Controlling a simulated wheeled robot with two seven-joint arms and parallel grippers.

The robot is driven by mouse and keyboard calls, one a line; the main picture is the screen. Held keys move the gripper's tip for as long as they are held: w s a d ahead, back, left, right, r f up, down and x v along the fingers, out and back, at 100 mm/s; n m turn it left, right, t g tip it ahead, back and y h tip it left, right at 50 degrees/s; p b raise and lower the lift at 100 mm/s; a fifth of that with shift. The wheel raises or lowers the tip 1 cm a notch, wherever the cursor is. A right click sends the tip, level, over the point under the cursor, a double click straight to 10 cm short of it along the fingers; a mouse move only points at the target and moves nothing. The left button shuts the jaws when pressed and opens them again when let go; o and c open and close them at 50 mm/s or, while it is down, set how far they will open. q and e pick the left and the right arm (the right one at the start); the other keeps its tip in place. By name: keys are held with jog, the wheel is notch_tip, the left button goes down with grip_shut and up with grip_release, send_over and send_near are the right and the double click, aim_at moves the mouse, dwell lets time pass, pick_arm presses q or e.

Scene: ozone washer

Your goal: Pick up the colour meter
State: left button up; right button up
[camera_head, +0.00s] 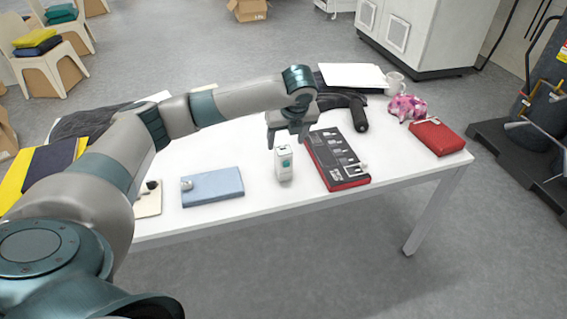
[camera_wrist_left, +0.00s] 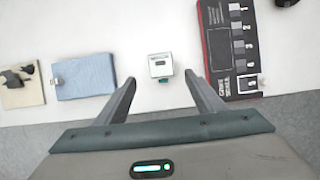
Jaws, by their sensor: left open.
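The colour meter seems to be the small white upright device (camera_head: 284,163) with a teal patch on its front, standing on the white table. In the left wrist view its pale top (camera_wrist_left: 160,66) shows a small dark display, with teal at its lower edge. My left gripper (camera_head: 287,137) is open and empty, just above and behind the device in the head view. In the left wrist view the device lies ahead, between the lines of the two fingertips (camera_wrist_left: 160,79), and no contact shows. My right gripper is not in view.
A black and red board with numbered slots (camera_head: 332,152) lies close on the right. A light blue cloth (camera_head: 212,187) and a cream square (camera_head: 148,200) lie left. A red pouch (camera_head: 437,138), pink item (camera_head: 406,107) and mug (camera_head: 394,82) are farther right. Table between cloth and device is clear.

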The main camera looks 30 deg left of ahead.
aim_at(283, 152)
pick_arm(q)
jog(key=p+x, duration=0.1)
jog(key=x, duration=0.7)
jog(key=shift+a+f, duration=0.1)
jog(key=shift+f, duration=0.1)
jog(key=shift+w+f, duration=0.15)
jog(key=shift+f, duration=0.15)
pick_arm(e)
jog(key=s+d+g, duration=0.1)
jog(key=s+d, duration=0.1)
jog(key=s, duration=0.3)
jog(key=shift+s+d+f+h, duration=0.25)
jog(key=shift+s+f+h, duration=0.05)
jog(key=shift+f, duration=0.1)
pick_arm(q)
jog(key=shift+a+f+p, duration=0.1)
jog(key=shift+f+p, duration=0.05)
jog(key=shift+p, duration=0.15)
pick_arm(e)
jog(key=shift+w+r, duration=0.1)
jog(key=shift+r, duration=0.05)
